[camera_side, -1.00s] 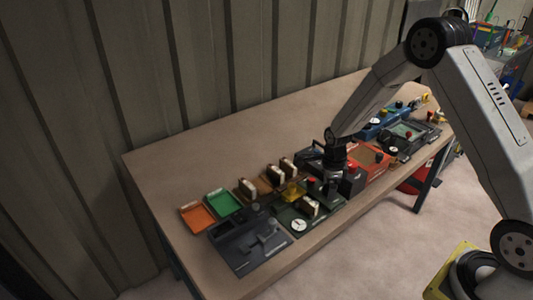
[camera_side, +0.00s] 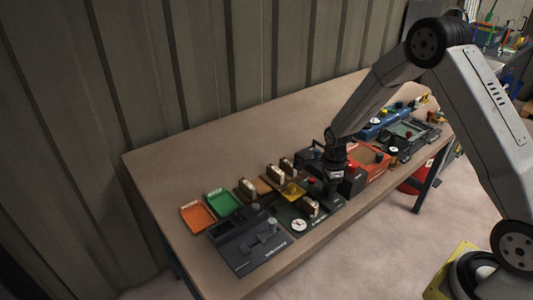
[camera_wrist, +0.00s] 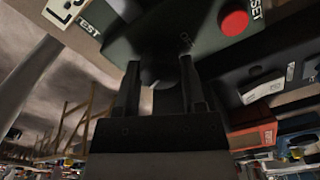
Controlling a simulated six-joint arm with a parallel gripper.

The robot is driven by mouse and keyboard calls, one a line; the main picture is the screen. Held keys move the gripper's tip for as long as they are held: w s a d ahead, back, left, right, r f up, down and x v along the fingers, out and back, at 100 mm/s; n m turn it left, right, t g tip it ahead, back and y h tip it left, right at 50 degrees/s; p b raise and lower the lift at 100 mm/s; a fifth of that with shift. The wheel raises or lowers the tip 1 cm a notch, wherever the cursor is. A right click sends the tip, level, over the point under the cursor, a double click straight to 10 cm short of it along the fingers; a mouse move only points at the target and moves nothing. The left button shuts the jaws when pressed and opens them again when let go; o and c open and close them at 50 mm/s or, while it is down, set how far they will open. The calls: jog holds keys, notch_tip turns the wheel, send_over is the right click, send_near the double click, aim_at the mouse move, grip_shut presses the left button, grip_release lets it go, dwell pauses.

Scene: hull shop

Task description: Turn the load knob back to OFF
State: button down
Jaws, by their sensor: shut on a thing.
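My gripper (camera_side: 332,194) points down at a dark test panel near the front edge of the bench. In the wrist view my gripper (camera_wrist: 161,72) has its two fingers on either side of a dark knob (camera_wrist: 168,92) and is shut on it. The dark green panel (camera_wrist: 205,48) carries a red button (camera_wrist: 234,22) beside the word RESET. The word TEST shows on its other side.
Left of my gripper are a small white dial (camera_side: 299,225), a dark grey fixture (camera_side: 232,238), a green tray (camera_side: 222,201) and an orange tray (camera_side: 197,216). A red-orange tray (camera_side: 378,171) is close on the right. The back left of the bench is bare.

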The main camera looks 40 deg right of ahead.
jog(key=n, duration=0.9)
jog(key=shift+n, duration=0.4)
jog(key=n, duration=2.3)
